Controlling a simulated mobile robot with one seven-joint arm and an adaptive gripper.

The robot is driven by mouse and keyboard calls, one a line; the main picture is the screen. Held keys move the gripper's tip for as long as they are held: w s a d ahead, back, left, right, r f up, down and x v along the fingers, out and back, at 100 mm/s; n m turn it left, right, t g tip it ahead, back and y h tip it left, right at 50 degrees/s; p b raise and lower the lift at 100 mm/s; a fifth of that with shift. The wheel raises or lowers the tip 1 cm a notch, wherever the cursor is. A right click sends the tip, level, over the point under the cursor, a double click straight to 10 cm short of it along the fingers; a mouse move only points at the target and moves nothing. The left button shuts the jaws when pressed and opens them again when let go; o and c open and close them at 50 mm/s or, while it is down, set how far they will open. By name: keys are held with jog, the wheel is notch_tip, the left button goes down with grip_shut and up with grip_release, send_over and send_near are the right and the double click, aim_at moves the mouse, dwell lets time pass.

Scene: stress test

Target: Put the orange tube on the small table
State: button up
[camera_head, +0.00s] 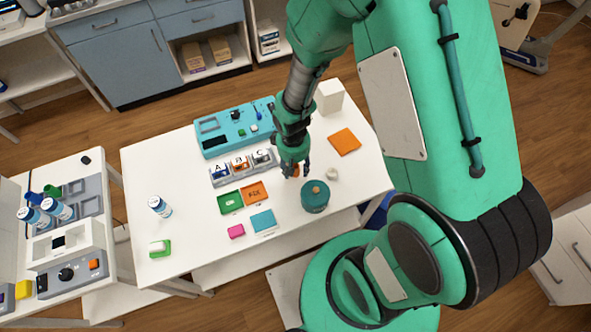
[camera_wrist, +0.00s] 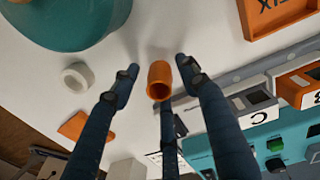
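The orange tube (camera_wrist: 160,81) is a short hollow cylinder on the white table (camera_head: 178,215), its open end showing in the wrist view. In the head view it is mostly hidden by my gripper (camera_head: 297,174). My gripper is open, and in the wrist view its dark fingers (camera_wrist: 156,72) stand around the tube, with gaps visible at the left and right fingertips. Whether the third finger, behind the tube, touches it I cannot tell. A second, smaller white table (camera_head: 92,167) stands at the left; I cannot tell which one is the small table.
A teal pot (camera_head: 314,198) and a white ring (camera_head: 332,174) are close to my gripper. Lettered bins (camera_head: 240,166), an orange FIX tray (camera_head: 255,192) and a teal panel (camera_head: 215,142) lie left of it.

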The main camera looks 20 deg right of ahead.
jog(key=c, duration=0.8)
jog(key=shift+c, duration=0.2)
notch_tip(320, 180, up, 10)
jog(key=p, duration=0.2)
dwell(0.7)
jog(key=w+r+m, duration=0.2)
jog(key=w, duration=2.4)
jog(key=shift+w+d+m, duration=0.3)
jog(key=shift+r, duration=0.1)
